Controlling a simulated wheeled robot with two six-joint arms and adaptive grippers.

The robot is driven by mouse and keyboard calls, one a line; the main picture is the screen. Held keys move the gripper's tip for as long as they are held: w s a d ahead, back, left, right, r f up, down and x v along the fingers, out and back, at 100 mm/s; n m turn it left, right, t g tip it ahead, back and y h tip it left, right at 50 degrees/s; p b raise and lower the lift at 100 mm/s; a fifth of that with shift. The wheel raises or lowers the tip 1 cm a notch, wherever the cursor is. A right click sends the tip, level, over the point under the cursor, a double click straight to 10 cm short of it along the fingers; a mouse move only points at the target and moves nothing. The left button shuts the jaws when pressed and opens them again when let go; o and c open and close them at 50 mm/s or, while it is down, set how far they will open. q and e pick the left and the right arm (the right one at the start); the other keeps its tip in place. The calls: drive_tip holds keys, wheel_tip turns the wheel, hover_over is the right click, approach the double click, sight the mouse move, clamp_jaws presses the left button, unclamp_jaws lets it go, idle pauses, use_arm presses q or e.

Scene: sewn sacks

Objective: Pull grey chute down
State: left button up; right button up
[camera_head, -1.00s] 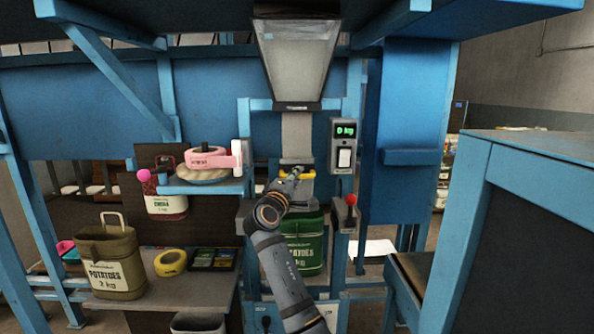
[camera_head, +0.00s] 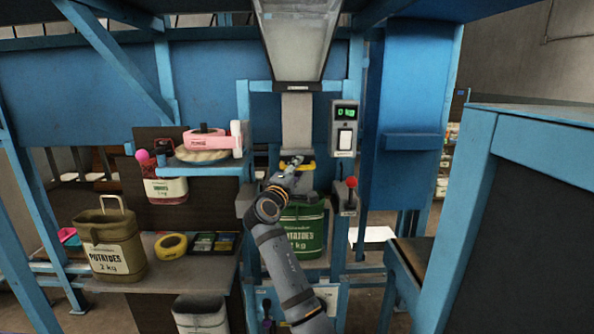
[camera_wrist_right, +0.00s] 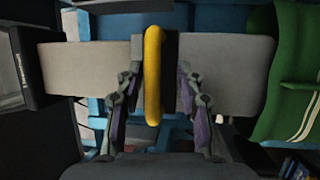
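The grey chute (camera_head: 297,117) hangs as a pale sleeve below the hopper, with a yellow handle (camera_head: 297,164) at its lower end. A green potato sack (camera_head: 304,229) is under it. My right gripper (camera_head: 293,166) is at the handle, partly merged with it in the head view. In the right wrist view the yellow handle (camera_wrist_right: 153,76) stands between the two fingers of my right gripper (camera_wrist_right: 159,78). Gaps show on both sides, so the fingers look open around it. The chute lies behind the handle there. My left gripper is not in view.
The glass-sided hopper (camera_head: 298,42) is above. A scale display (camera_head: 345,113) reading 0 kg and a red-knobbed lever (camera_head: 351,188) are to the right. A shelf with a pink roll (camera_head: 207,140) and an olive potato sack (camera_head: 110,247) are left. A blue frame (camera_head: 470,200) stands nearer at right.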

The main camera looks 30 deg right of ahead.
drive_tip(key=shift+r, duration=0.1)
drive_tip(key=shift+s+a, duration=0.1)
drive_tip(key=v, duration=0.7)
drive_tip(key=shift+a, duration=0.1)
